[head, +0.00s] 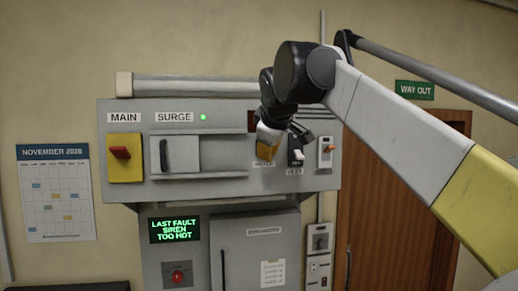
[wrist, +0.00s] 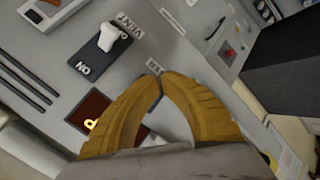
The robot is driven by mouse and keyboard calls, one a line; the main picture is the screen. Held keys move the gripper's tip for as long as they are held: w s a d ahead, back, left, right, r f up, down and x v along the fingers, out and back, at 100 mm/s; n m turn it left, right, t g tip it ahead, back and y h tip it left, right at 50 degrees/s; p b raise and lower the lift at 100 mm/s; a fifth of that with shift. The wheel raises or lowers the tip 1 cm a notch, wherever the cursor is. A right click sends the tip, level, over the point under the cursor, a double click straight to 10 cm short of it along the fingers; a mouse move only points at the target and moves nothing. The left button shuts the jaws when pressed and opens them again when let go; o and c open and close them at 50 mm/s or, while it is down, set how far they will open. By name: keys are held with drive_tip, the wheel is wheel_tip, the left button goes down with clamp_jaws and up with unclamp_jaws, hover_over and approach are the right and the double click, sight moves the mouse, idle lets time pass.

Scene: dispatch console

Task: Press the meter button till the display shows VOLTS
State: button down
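The meter display (wrist: 88,108) is a dark red window on the grey console; one glowing orange character shows in the wrist view and my finger hides the rest, so the word cannot be read. In the head view only a dark sliver of the display (head: 251,121) shows beside my wrist. My gripper (wrist: 160,78) has yellow fingers with tips together, pointing at the panel near the small meter label (wrist: 154,67). In the head view my gripper (head: 266,150) hangs in front of the panel just above that label. The meter button is hidden; contact cannot be told.
The black vent switch (wrist: 103,45) with a white lever is close beside my gripper. A red-orange switch (head: 326,150) is to its right. The surge cover (head: 212,154) and yellow main switch (head: 125,157) are left. A green-lettered fault screen (head: 175,229) is below.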

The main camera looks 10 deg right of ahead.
drive_tip(key=shift+w+p, duration=0.35)
drive_tip(key=shift+w, duration=0.05)
idle(0.6)
drive_tip(key=shift+s, duration=0.8)
drive_tip(key=shift+s+b, duration=0.55)
drive_tip(key=shift+s, duration=1.95)
drive_tip(key=s+f+m+g+b, duration=0.1)
drive_tip(key=s+f+b, duration=0.8)
drive_tip(key=f, duration=1.8)
drive_tip(key=s+f+m+g+y+b, duration=0.1)
drive_tip(key=s+f+m+b, duration=0.4)
drive_tip(key=f+b, duration=1.4)
drive_tip(key=s+f+m+g+b, duration=0.1)
drive_tip(key=s+f+m+b, duration=0.3)
drive_tip(key=s+f+b, duration=0.9)
wheel_tip(320, 180, down, 24)
drive_tip(key=shift+s+f+b, duration=0.2)
drive_tip(key=shift+s+b, duration=0.2)
drive_tip(key=shift+b, duration=0.35)
